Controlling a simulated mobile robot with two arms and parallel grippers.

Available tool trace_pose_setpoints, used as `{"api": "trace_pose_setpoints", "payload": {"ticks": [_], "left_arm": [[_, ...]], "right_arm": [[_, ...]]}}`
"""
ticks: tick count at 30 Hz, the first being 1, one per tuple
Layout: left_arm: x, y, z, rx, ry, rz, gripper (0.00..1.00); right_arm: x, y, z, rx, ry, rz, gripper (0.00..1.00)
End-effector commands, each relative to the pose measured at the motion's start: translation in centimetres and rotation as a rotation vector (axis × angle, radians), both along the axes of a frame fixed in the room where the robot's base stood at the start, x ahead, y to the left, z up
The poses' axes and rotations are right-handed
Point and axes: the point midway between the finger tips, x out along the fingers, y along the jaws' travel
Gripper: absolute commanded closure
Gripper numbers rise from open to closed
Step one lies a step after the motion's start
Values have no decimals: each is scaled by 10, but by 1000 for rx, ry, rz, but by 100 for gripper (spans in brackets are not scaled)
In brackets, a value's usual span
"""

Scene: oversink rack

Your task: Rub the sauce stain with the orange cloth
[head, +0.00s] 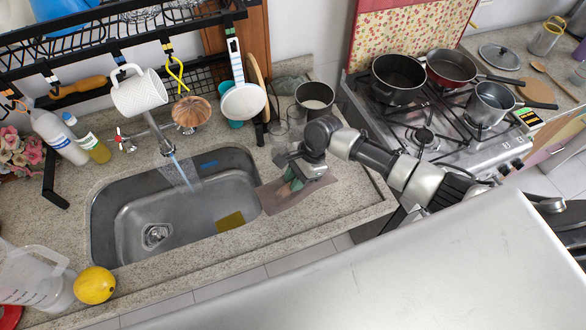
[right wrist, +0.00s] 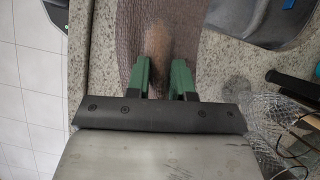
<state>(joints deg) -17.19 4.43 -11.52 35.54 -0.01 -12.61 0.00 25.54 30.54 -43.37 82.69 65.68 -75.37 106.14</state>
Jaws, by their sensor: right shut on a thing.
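My right gripper (head: 291,180) is low over a grey-brown mat (head: 315,188) on the counter, just right of the sink. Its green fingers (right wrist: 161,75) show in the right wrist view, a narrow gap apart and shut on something. A blurred brown-orange patch (right wrist: 157,42) shows between and beyond them against the mat (right wrist: 200,55). I cannot tell where the sauce stain ends and the orange cloth begins; the held part is mostly hidden by the fingers. My left gripper is out of view.
The steel sink (head: 133,212) has running water and a yellow piece (head: 230,222) in it. Clear glasses (head: 279,130) and a dark pot (head: 314,97) stand behind the gripper. The stove (head: 425,135) with pans is to the right. A loaded rack hangs above the sink.

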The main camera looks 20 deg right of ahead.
Motion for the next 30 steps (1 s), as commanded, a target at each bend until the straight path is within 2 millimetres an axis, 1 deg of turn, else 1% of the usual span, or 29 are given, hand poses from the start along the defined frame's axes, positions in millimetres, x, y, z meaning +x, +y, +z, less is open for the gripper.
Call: {"api": "trace_pose_setpoints", "payload": {"ticks": [1,7,24,26,27,29,30], "left_arm": [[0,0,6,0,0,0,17],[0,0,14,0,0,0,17],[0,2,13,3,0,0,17],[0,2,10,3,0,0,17],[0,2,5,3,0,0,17],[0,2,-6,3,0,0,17],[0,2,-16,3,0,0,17]], "right_arm": [[2,-2,8,0,-1,0,100],[7,-6,21,0,-1,0,100],[8,-6,22,0,-1,0,100],[8,-6,21,-1,-2,16,100],[8,-5,21,-1,-3,42,100],[7,-3,23,-1,-5,110,100],[5,-2,25,-1,-7,179,100]]}}
